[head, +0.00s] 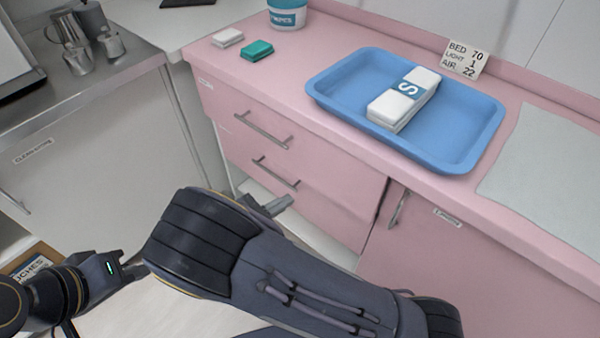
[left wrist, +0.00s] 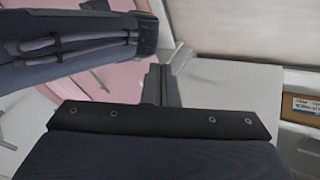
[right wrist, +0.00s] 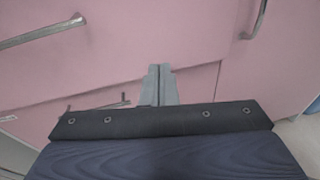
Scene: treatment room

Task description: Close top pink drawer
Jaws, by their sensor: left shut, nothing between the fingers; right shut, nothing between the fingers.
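The top pink drawer (head: 215,105) is under the left end of the pink counter, with a grey bar handle (head: 262,130). Its front looks nearly in line with the counter; I cannot tell how far it stands out. A second pink drawer (head: 325,195) with its own handle (head: 276,172) is below. My right gripper (head: 284,203) is shut and empty, low in front of the drawers; its fingertips (right wrist: 160,72) show against pink fronts in the right wrist view. My left gripper (head: 138,270) is shut and empty at the lower left, away from the drawers; its fingertips (left wrist: 161,72) point at pale surfaces.
A blue tray (head: 470,150) with a white pack (head: 405,100) is on the counter. A white box (head: 228,37), a green box (head: 257,50) and a tub (head: 287,15) stand at its left end. A metal table (head: 90,90) is at left.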

